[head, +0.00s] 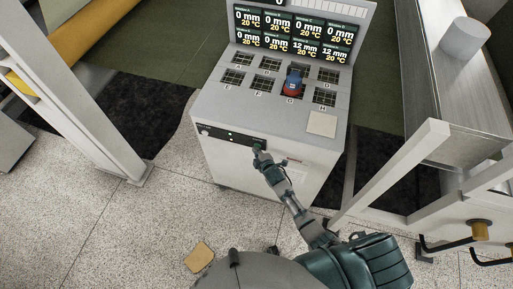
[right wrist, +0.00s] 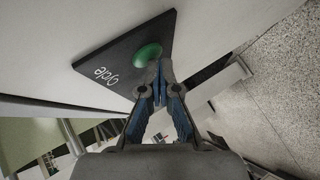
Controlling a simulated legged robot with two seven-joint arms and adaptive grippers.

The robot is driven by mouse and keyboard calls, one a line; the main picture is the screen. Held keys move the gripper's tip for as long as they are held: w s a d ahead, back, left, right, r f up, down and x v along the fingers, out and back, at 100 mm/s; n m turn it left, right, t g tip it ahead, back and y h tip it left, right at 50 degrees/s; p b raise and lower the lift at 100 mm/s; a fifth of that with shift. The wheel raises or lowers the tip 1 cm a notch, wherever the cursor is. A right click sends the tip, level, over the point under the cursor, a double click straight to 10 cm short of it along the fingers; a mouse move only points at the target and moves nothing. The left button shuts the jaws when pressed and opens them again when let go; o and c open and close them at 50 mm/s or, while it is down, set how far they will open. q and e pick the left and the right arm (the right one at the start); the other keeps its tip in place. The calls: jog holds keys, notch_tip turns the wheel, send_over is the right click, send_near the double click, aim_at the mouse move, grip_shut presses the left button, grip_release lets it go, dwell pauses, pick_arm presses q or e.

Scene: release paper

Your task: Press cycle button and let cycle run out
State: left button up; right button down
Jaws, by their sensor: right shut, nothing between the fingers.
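The white machine (head: 235,160) stands in front of me with a dark control strip (head: 228,136) on its front face. In the right wrist view, the green round button (right wrist: 147,55) sits on a black plate (right wrist: 110,68) marked "cycle". My right gripper (head: 258,148) is at the right end of the strip. In the right wrist view its closed, empty fingertips (right wrist: 159,66) are right by the button's edge. I cannot tell whether they touch it. In the head view the gripper hides the button. My left gripper is not in view.
The screen (head: 292,35) shows 0 mm for most windows and 12 mm for two, all at 20 °C. A blue and red item (head: 292,82) stands among the grid windows on top. White frame posts (head: 390,172) flank the machine. A tan piece (head: 199,257) lies on the floor.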

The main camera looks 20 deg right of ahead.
jog(key=shift+s+a+p, duration=0.25)
jog(key=shift+s+p, duration=0.1)
jog(key=s+a+p, duration=0.2)
jog(key=s+a, duration=0.1)
jog(key=s, duration=0.2)
jog(key=shift+a, duration=0.2)
dwell(0.9)
